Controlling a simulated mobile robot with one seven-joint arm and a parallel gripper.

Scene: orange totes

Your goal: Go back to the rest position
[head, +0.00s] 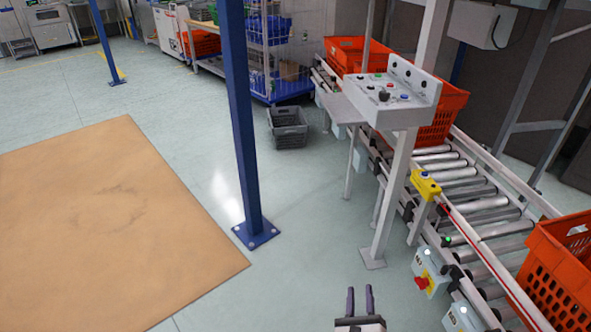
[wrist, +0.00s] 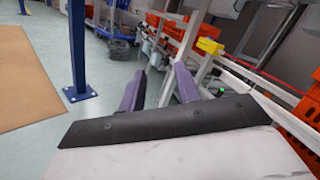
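My gripper (head: 360,300) shows at the bottom of the head view, to the left of the roller conveyor. Its two fingers are apart, with nothing between them. In the wrist view my gripper (wrist: 158,90) also shows two dark purple fingers spread apart and empty, with floor visible between them. The fingers touch nothing that I can see.
A roller conveyor (head: 480,203) with orange totes (head: 437,120) runs along the right. A control panel (head: 390,95) stands on a post beside it. A blue post (head: 240,120) rises mid-floor. A brown mat (head: 110,220) lies left. A grey crate (head: 288,128) sits behind. Open floor lies between.

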